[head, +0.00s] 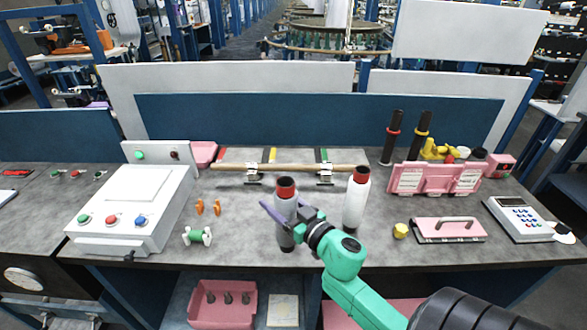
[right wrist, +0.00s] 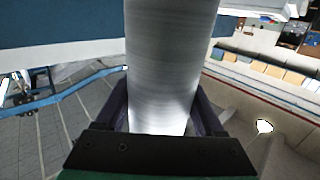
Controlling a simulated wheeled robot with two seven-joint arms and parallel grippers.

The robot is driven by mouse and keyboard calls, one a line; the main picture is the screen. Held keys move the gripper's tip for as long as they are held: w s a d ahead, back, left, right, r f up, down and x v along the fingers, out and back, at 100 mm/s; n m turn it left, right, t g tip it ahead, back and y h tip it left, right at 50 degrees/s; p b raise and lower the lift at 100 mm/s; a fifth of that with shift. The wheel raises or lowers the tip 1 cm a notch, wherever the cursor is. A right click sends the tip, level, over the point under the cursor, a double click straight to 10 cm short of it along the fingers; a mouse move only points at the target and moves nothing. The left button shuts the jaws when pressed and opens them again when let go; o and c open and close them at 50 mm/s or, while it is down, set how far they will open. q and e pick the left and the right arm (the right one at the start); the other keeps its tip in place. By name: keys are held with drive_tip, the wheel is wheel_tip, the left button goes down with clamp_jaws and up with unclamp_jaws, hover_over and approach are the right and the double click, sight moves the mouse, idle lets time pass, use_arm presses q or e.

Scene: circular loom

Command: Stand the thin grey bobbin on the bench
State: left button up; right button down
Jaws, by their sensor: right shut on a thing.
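The thin grey bobbin (head: 286,232) has a dark red top and stands upright between the fingers of my right gripper (head: 284,208), near the front of the bench (head: 240,225). My right gripper is shut on its body. In the right wrist view the grey bobbin (right wrist: 170,65) fills the middle, between the two dark fingers of the right gripper (right wrist: 165,112). Its lower end shows just over the bench near the front edge; I cannot tell if it touches. My left gripper is not in view.
A white bobbin with a red top (head: 355,203) stands close to the right. A wooden rod (head: 290,167) lies behind. A green-ended spool (head: 197,236) and a control box (head: 135,205) are on the left.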

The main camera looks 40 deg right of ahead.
drive_tip(key=w+d+r+m+h, duration=0.2)
drive_tip(key=d+m+h, duration=0.2)
drive_tip(key=d+h, duration=0.45)
use_arm(q)
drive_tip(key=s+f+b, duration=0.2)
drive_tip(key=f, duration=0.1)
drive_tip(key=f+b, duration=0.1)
drive_tip(key=b, duration=0.1)
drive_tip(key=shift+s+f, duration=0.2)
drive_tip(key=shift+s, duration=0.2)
use_arm(e)
drive_tip(key=shift+m+g+y, duration=0.3)
drive_tip(key=shift+g+y, duration=0.1)
drive_tip(key=shift+y, duration=0.15)
drive_tip(key=d+f, duration=0.1)
drive_tip(key=w+f, duration=0.1)
drive_tip(key=f, duration=0.1)
drive_tip(key=d+f, duration=0.1)
drive_tip(key=shift+w+d+f, duration=0.15)
drive_tip(key=shift+d, duration=0.15)
